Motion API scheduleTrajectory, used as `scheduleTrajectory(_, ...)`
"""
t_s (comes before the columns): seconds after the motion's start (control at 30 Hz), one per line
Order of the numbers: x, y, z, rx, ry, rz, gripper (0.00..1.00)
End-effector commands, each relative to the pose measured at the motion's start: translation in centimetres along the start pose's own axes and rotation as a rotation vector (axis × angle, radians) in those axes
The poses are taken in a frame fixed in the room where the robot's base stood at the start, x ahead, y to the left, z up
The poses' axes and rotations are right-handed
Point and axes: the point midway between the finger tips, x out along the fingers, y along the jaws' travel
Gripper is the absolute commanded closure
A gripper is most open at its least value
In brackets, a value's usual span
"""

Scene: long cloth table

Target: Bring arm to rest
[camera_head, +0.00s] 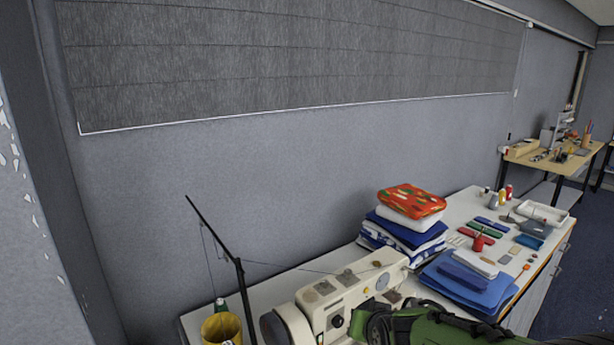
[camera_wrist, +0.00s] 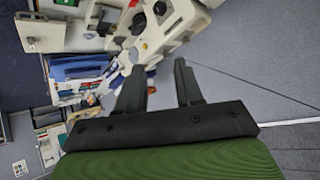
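My gripper (camera_wrist: 160,78) shows in the wrist view with its two dark fingers apart and nothing between them. My green arm (camera_head: 440,328) enters at the lower edge of the head view, in front of the long table (camera_head: 456,207). Its dark end is beside the white sewing machine (camera_head: 345,296), overlapping it in the picture. I cannot tell whether they touch. In the wrist view the sewing machine (camera_wrist: 170,28) lies beyond the fingertips.
A stack of folded cloths (camera_head: 405,222) stands at the table's back. Blue folded cloths (camera_head: 468,279) lie nearer the front, with small sewing items to the right. A thin black thread stand (camera_head: 240,275) and yellow cup (camera_head: 221,329) are at left. Another table (camera_head: 540,160) stands far right.

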Motion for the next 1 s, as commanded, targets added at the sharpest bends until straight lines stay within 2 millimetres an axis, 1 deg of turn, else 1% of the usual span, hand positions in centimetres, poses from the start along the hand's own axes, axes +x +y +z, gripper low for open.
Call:
scheduleTrajectory(0.03, -2.6, 0.2, 0.3, -0.040, -0.014, 0.027, 0.64)
scheduleTrajectory(0.07, -3.9, 0.5, 0.6, -0.061, -0.029, 0.043, 0.64)
scheduleTrajectory(0.1, -5.8, 0.9, 1.2, -0.084, -0.051, 0.064, 0.64)
scheduleTrajectory(0.17, -8.6, 1.4, 2.2, -0.115, -0.084, 0.090, 0.64)
scheduleTrajectory(0.2, -10.5, 1.8, 3.0, -0.132, -0.106, 0.104, 0.64)
scheduleTrajectory(0.27, -13.2, 2.4, 4.4, -0.153, -0.138, 0.121, 0.64)
scheduleTrajectory(0.3, -15.0, 2.8, 5.5, -0.164, -0.160, 0.127, 0.64)
scheduleTrajectory(0.37, -17.6, 3.4, 7.2, -0.178, -0.196, 0.130, 0.64)
scheduleTrajectory(0.4, -19.1, 3.8, 8.5, -0.187, -0.220, 0.128, 0.64)
scheduleTrajectory(0.5, -22.1, 4.6, 11.4, -0.202, -0.271, 0.113, 0.64)
scheduleTrajectory(0.6, -23.9, 5.0, 13.5, -0.213, -0.308, 0.095, 0.64)
scheduleTrajectory(0.7, -24.5, 5.2, 14.3, -0.218, -0.326, 0.087, 0.64)
scheduleTrajectory(1.0, -24.5, 5.2, 14.3, -0.217, -0.327, 0.088, 0.64)
